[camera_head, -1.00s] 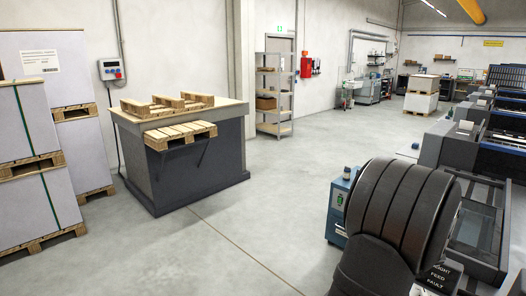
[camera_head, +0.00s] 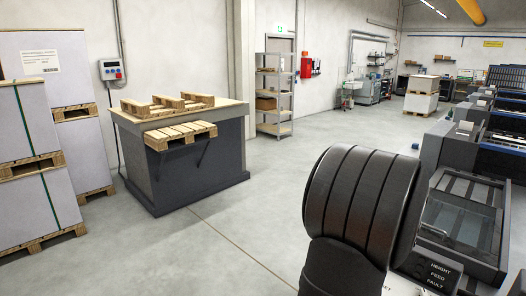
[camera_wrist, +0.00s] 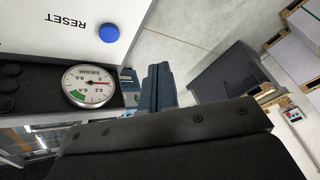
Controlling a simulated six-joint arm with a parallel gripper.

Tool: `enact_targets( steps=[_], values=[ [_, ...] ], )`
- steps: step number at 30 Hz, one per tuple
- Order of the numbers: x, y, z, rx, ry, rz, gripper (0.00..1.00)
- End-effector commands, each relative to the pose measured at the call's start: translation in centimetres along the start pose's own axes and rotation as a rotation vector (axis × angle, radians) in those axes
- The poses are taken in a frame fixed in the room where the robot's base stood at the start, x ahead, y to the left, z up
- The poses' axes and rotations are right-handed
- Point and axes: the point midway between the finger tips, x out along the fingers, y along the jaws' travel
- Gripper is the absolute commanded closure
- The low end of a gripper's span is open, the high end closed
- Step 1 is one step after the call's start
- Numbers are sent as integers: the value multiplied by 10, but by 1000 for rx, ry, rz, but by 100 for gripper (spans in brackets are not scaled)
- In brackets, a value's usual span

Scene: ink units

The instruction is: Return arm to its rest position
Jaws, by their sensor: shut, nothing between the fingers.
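My gripper (camera_wrist: 158,84) shows in the wrist view as two dark fingers pressed together, shut and empty. It points away from the dark wrist plate, and its tips touch nothing that I can see. In the head view my black arm fills the lower right, and the gripper is hidden behind it.
In the wrist view a panel with a blue RESET button (camera_wrist: 109,33) and a round gauge (camera_wrist: 88,86) lie left of the fingers. In the head view a labelled indicator panel (camera_head: 438,272) is close right of my arm. A pallet bench (camera_head: 185,165) stands left, with clear floor between.

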Motion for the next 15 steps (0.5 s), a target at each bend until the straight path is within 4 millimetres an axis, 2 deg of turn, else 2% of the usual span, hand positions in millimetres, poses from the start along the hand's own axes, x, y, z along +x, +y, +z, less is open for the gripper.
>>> enact_targets(
  steps=[15],
  values=[
    [-7,-24,4,-355,-242,154,100]
  ],
)
